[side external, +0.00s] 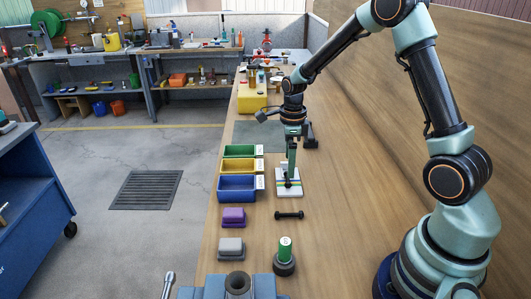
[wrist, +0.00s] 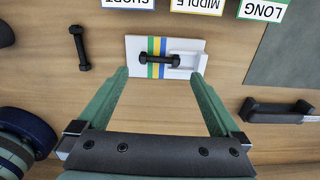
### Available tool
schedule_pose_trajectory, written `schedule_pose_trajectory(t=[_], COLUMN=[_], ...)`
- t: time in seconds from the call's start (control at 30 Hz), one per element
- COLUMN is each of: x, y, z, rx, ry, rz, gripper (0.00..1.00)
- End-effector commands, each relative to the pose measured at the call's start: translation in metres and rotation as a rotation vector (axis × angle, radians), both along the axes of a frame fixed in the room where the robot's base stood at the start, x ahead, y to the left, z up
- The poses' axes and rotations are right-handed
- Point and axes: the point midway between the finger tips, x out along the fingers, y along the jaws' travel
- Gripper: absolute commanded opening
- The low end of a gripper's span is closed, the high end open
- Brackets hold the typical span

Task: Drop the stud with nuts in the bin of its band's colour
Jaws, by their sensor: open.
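A dark stud with nuts (wrist: 159,60) lies on a white gauge plate (wrist: 133,48) with blue, yellow and green stripes. Its left part crosses the stripes, and its right end is at a raised white stop. The plate shows in the side view (side external: 288,188), with the stud hard to make out. My gripper (side external: 290,172) points down over the plate. In the wrist view my gripper (wrist: 159,73) is open and empty, its fingers wide apart. The blue bin (side external: 237,186), yellow bin (side external: 237,168) and green bin (side external: 239,152) stand left of the plate, labelled SHORT, MIDDLE and LONG.
Another dark stud (side external: 289,215) lies on the bench nearer the side camera. Purple (side external: 233,216) and grey (side external: 231,246) blocks, a green cylinder on a dark base (side external: 285,255) and a blue fixture (side external: 238,286) stand nearer. A dark bracket (wrist: 275,110) lies right. Bare bench lies between.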

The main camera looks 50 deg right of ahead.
Motion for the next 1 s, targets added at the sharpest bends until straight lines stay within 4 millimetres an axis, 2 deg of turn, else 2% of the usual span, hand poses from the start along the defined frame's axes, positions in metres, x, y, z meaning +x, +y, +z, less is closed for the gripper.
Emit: schedule_pose_trajectory(t=[0.3, 0.63, 0.67, 0.7, 0.83, 0.87, 0.9, 1.0], x=[0.001, 0.002, 0.002, 0.002, 0.002, 0.002, 0.002, 0.002], y=[0.004, 0.003, 0.003, 0.003, 0.003, 0.003, 0.003, 0.003], z=[-0.043, -0.049, -0.049, -0.049, -0.049, -0.049, -0.049, -0.049], rx=[0.001, 0.000, 0.000, 0.000, 0.000, 0.000, 0.000, 0.000], ry=[0.004, 0.000, 0.000, 0.000, 0.000, 0.000, 0.000, 0.000], rz=[0.001, 0.001, 0.001, 0.001, 0.001, 0.001, 0.001, 0.001], gripper=[1.00, 1.00, 0.92, 0.77, 0.27, 0.22, 0.13, 0.13])
